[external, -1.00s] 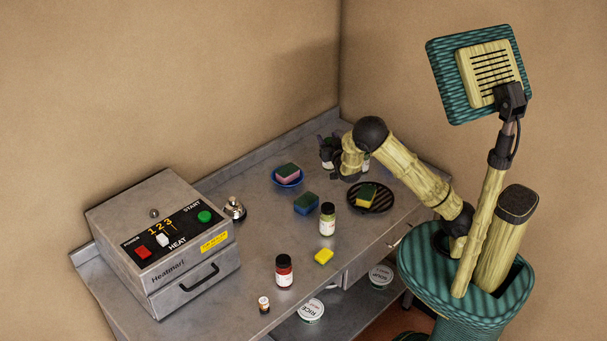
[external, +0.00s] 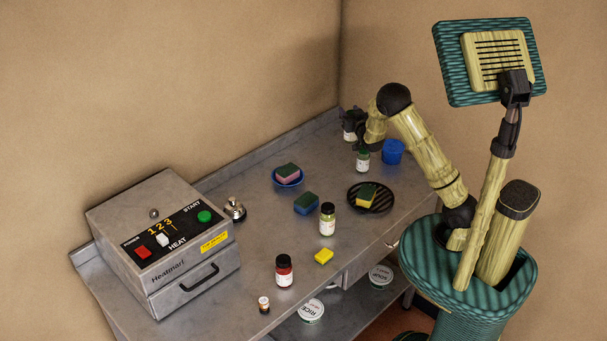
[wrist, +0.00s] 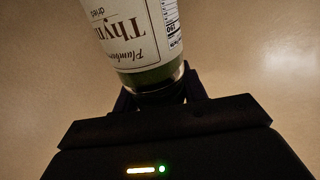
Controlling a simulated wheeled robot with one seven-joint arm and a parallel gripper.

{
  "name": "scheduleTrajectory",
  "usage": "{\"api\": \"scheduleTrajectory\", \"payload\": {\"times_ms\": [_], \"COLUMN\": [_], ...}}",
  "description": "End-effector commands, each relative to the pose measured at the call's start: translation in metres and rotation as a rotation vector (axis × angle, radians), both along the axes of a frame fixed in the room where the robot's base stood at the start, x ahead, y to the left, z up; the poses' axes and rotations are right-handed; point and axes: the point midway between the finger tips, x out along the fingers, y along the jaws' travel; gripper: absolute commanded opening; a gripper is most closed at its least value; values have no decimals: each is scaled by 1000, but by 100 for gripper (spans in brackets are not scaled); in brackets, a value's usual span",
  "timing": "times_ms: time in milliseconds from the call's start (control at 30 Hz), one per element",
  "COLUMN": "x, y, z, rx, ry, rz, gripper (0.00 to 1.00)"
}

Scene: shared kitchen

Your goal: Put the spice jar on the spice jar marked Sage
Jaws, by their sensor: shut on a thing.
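My gripper (external: 358,124) is shut on a spice jar at the back right of the counter. In the wrist view the held jar (wrist: 130,30) has a cream label that starts "Thym", green contents and a dark end between my fingers (wrist: 160,95). In the external view the held jar (external: 349,135) is partly hidden by my gripper and appears raised. Just below and right of it, another jar (external: 362,161) with a white label and dark lid stands on the counter. A jar with yellow-green contents (external: 327,220) stands nearer the front. I cannot read "Sage" on any jar.
A blue container (external: 392,152) stands right of the nearby jar. A black round grate (external: 381,205) holds a sponge.

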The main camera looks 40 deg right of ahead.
Motion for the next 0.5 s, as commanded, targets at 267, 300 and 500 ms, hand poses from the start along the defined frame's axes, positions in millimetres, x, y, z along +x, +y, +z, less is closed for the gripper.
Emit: {"api": "scheduleTrajectory", "payload": {"times_ms": [267, 300, 500], "x": [-16, -17, -18], "y": [-61, -64, -67], "z": [45, 47, 47], "rx": [-11, -13, -14], "ry": [-9, -9, -8], "rz": [-5, -2, -1], "gripper": [0, 0, 0]}}
